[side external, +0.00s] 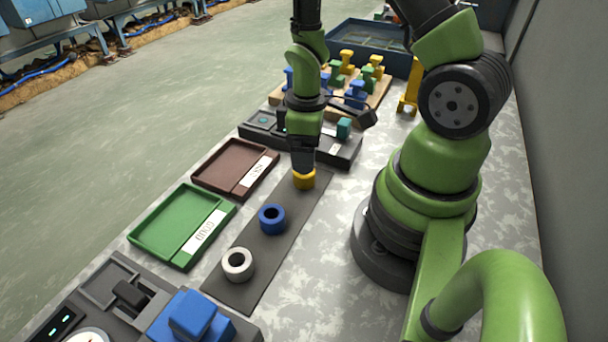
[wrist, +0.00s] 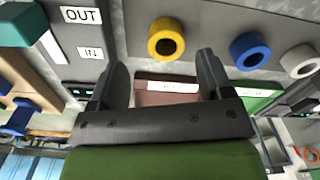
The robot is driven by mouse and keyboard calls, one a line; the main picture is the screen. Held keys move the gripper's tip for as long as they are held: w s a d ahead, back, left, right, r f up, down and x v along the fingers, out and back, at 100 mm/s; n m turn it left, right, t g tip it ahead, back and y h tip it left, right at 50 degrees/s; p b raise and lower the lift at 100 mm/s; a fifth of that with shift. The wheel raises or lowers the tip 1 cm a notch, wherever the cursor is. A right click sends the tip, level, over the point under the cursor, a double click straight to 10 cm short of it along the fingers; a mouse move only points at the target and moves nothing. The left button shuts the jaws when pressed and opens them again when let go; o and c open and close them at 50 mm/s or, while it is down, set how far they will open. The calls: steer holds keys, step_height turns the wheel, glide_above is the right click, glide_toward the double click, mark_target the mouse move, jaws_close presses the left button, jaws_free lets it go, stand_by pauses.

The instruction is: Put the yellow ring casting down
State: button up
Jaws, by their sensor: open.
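The yellow ring casting (side external: 304,180) rests on the dark grey mat (side external: 262,262), near its far end. In the wrist view the yellow ring (wrist: 154,42) lies beyond the fingertips, its hole facing the camera. My gripper (side external: 303,168) is right over the yellow ring and points down. In the wrist view my gripper (wrist: 162,62) has its fingers wide apart with nothing between them. The side view does not show clearly whether the fingertips touch the ring.
A blue ring (side external: 271,219) and a white ring (side external: 237,264) lie nearer along the mat. A brown tray (side external: 213,167) and a green tray (side external: 160,219) stand left. A dark unit (wrist: 83,27) with OUT and IN labels stands behind. A rack of coloured parts (side external: 380,92) lies farther back.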

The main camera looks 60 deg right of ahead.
steer(key=shift+s+a+f, duration=0.1)
steer(key=shift+a+f, duration=0.05)
steer(key=shift+f, duration=1.2)
steer(key=shift+a+f, duration=0.15)
steer(key=shift+f, duration=1.15)
steer(key=c, duration=1.1)
steer(key=shift+r, duration=0.1)
step_height(320, 180, up, 9)
steer(key=n, duration=0.1)
glide_toward(265, 121)
step_height(265, 121, down, 7)
steer(key=shift+r, duration=0.15)
